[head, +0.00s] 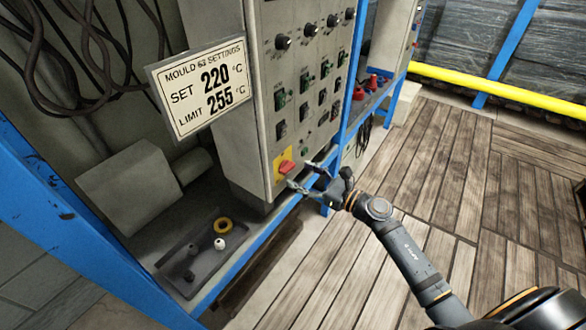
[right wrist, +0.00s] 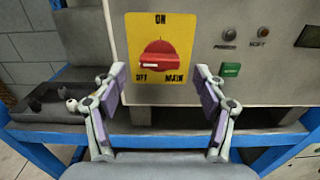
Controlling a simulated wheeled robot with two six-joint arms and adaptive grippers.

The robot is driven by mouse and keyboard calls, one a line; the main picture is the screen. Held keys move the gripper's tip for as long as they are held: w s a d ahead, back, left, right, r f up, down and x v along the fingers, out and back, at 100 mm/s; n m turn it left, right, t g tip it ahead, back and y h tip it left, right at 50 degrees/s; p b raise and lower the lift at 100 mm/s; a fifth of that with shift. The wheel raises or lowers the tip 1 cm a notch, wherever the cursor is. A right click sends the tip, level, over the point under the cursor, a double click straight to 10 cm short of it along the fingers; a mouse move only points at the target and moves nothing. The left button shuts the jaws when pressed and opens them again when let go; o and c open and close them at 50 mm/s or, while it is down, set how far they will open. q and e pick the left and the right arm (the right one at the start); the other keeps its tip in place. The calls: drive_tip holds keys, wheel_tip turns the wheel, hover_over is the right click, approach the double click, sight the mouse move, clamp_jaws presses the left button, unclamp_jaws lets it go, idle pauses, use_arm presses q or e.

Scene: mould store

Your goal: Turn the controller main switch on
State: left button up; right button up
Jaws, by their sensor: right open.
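The controller main switch is a red rotary knob (right wrist: 158,57) on a yellow plate (right wrist: 142,28) marked ON at the top, OFF at lower left and MAIN at lower right. Its handle lies roughly level, with a white mark at the left side toward OFF. In the head view the knob (head: 287,168) sits low on the grey controller cabinet (head: 225,95). My right gripper (head: 302,176) is open and empty in front of it. In the right wrist view its fingers (right wrist: 160,90) stand apart on either side of the knob, lower and not touching it. My left gripper is not in view.
A sign (head: 205,88) reads set 220 °C, limit 255 °C. A green button (right wrist: 231,70) and two small lamps are right of the switch. A dark tray (head: 190,270) with small parts, including a yellow ring (head: 222,226), lies on the blue-framed shelf. The wooden floor is clear.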

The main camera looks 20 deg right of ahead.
sight(291, 170)
drive_tip(key=shift+x, duration=1.8)
drive_tip(key=shift+c, duration=0.4)
drive_tip(key=c, duration=1.1)
